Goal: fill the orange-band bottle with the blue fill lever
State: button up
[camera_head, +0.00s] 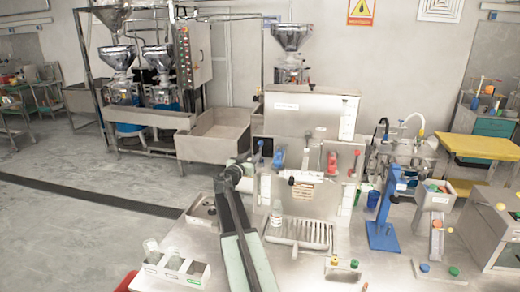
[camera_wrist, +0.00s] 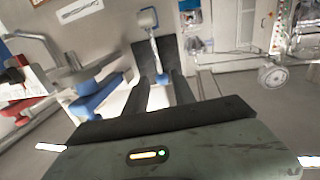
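A metal dispenser (camera_head: 310,165) stands on the workbench. My gripper (camera_head: 238,170) is left of the dispenser. In the wrist view my dark gripper (camera_wrist: 162,65) has its fingers apart. A slim stem with a pale rounded top (camera_wrist: 147,19) shows between them; I cannot tell whether they touch it. A blue lever-like part (camera_wrist: 95,93) shows to their left.
Clear jars (camera_head: 172,256) stand in a metal rack at the front left. A drip tray (camera_head: 298,233) lies before the dispenser. A blue stand (camera_head: 382,236) is to its right. Another red lever (camera_head: 332,163) is on the dispenser's right. Open floor lies at the left.

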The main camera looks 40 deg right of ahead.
jog(key=x, duration=0.6)
jog(key=shift+d, duration=0.35)
jog(key=shift+w, duration=0.1)
grip_shut()
jog(key=shift+w+a, duration=0.1)
dwell(0.6)
